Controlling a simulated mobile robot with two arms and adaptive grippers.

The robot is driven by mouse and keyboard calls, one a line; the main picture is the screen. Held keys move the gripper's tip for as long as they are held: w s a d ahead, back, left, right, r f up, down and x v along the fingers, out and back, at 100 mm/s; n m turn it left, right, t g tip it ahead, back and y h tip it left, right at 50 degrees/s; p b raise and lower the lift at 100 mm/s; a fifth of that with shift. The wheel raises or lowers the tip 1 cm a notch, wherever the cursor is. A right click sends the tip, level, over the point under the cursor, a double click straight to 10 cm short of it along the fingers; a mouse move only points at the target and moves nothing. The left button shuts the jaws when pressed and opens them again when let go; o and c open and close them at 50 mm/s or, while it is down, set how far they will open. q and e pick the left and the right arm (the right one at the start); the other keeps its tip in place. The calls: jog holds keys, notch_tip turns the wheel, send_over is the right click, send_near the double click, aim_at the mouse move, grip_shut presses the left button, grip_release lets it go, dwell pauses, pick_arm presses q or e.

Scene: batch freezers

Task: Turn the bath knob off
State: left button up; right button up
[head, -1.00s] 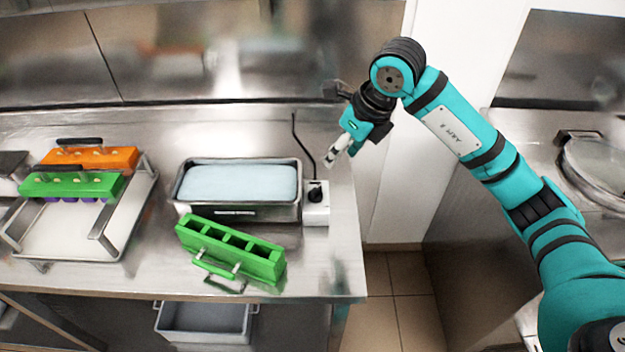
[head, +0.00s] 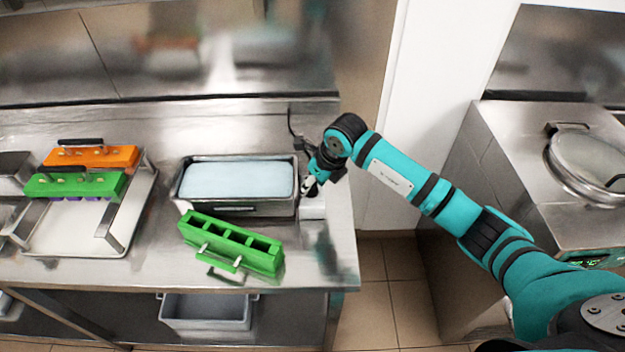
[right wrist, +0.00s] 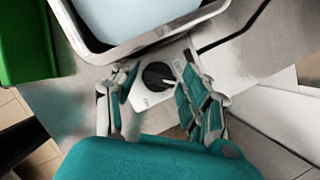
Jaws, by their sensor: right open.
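The bath (head: 240,208) is a steel basin of pale blue liquid on the steel table. Its white control box (head: 313,209) stands against its right end. In the right wrist view the round black knob (right wrist: 158,76) sits on the white box, with a light pointer mark toward the right finger. My right gripper (head: 310,187) is over the box in the head view. In the right wrist view the right gripper (right wrist: 160,98) is open, one finger on each side of the knob. Contact with the knob cannot be told. My left gripper is not in view.
A green mould (head: 232,243) stands in front of the bath. At left, an orange mould (head: 92,157) and another green mould (head: 75,184) rest on a metal rack. A grey bin (head: 206,312) is under the table. A steel machine (head: 520,150) stands at right.

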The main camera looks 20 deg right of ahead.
jog(key=c, duration=0.9)
jog(key=shift+f+n+b, duration=0.15)
jog(key=shift+n+b, duration=0.15)
jog(key=shift+b, duration=0.4)
jog(key=n+g+b, duration=0.1)
jog(key=n+b, duration=0.1)
jog(key=b, duration=0.2)
jog(key=n+y+b, duration=0.1)
jog(key=n+b, duration=0.2)
jog(key=b, duration=0.1)
jog(key=shift+w+d+n+g+y+b, duration=0.1)
jog(key=shift+w+n+g+y+b, duration=0.05)
jog(key=shift+n+g+y+b, duration=0.2)
jog(key=shift+n+g+b, duration=0.45)
jog(key=shift+n+b, duration=0.6)
jog(key=shift+r, duration=0.2)
jog(key=o, duration=0.9)
